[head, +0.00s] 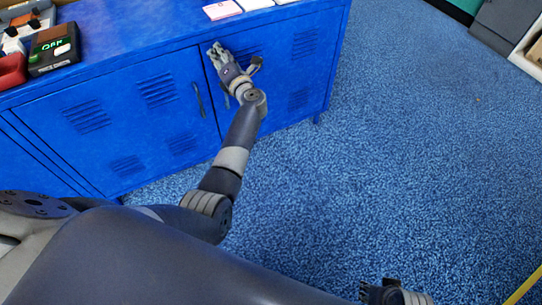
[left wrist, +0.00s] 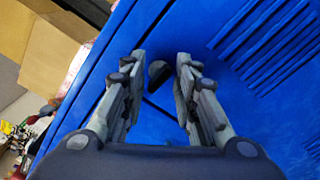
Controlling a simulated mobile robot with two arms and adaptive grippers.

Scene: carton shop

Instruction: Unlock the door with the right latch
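The blue metal cabinet has a left door (head: 125,115) and a right door (head: 290,60), both lying flush and shut. My left gripper (head: 222,55) is at the upper left part of the right door. In the left wrist view it is open (left wrist: 161,58), with a small dark latch knob (left wrist: 158,72) between its fingertips, near the door seam. I cannot tell whether the fingers touch it. In the head view the gripper hides this latch. My right gripper (head: 382,292) shows only partly at the bottom edge, over the floor, away from the cabinet.
A dark vertical handle (head: 198,100) is on the left door near the seam. On the cabinet top are a dark device with a green display (head: 54,47), a red item (head: 11,70) and paper pads (head: 222,10). Blue carpet (head: 400,150) to the right is clear.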

